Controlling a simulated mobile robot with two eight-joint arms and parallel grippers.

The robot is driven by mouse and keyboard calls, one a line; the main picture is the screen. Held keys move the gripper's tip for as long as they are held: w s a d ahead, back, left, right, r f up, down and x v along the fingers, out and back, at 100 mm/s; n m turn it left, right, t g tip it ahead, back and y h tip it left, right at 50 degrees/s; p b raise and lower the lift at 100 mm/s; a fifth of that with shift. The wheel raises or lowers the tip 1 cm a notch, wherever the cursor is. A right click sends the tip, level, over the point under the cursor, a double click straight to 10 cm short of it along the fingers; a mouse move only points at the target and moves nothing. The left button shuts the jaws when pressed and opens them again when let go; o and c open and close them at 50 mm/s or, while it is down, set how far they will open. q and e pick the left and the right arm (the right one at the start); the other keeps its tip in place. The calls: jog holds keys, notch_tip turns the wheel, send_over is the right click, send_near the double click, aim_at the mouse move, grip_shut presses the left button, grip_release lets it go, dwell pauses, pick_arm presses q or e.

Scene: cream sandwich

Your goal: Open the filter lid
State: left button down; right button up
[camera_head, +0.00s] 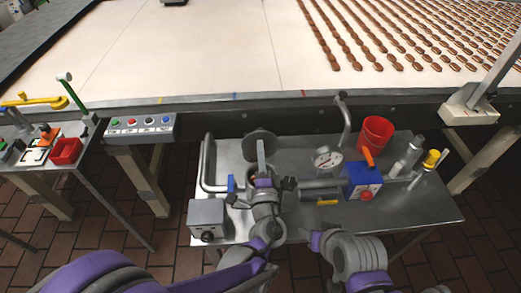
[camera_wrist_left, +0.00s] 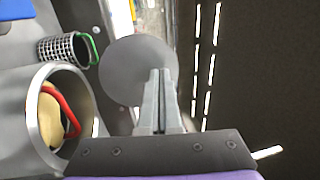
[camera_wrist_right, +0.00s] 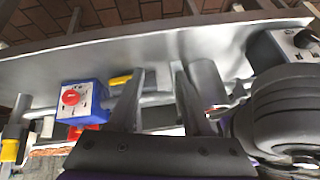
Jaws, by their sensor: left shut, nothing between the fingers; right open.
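The filter lid is a plain grey disc (camera_head: 259,136) that stands raised behind the housing; it also shows in the left wrist view (camera_wrist_left: 125,70). The round filter housing (camera_wrist_left: 39,112) is uncovered in the left wrist view, with a red handle (camera_wrist_left: 62,108) and a tan content inside. My left gripper (camera_head: 261,143) is shut and empty, its tips (camera_wrist_left: 160,72) overlapping the lid's face; I cannot tell if they touch it. My right gripper (camera_wrist_right: 155,76) is open and empty, in front of the bench's pipework.
A perforated basket with a green handle (camera_wrist_left: 63,50) is beside the housing. A blue box with a red knob (camera_wrist_right: 82,98), a gauge (camera_head: 326,159) and a red bucket (camera_head: 375,134) are to the right. A grey box (camera_head: 207,214) stands at the bench's front left. The conveyor (camera_head: 200,50) lies behind.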

pick_arm(q)
jog(key=shift+w+r, duration=0.3)
jog(key=shift+w, duration=0.45)
pick_arm(e)
jog(key=s+d+f+n, duration=0.1)
jog(key=s+d+f+n+g+h, duration=0.1)
jog(key=s, duration=0.1)
jog(key=shift+d+f, duration=0.1)
jog(key=shift+f, duration=0.15)
jog(key=shift+s, duration=0.1)
pick_arm(q)
jog(key=s+f+b, duration=0.1)
jog(key=s, duration=0.9)
jog(key=shift+s+f, duration=0.35)
jog(key=shift+f, duration=0.05)
pick_arm(e)
jog(key=shift+s+f, duration=0.15)
jog(key=shift+f, duration=0.75)
jog(key=shift+g, duration=0.3)
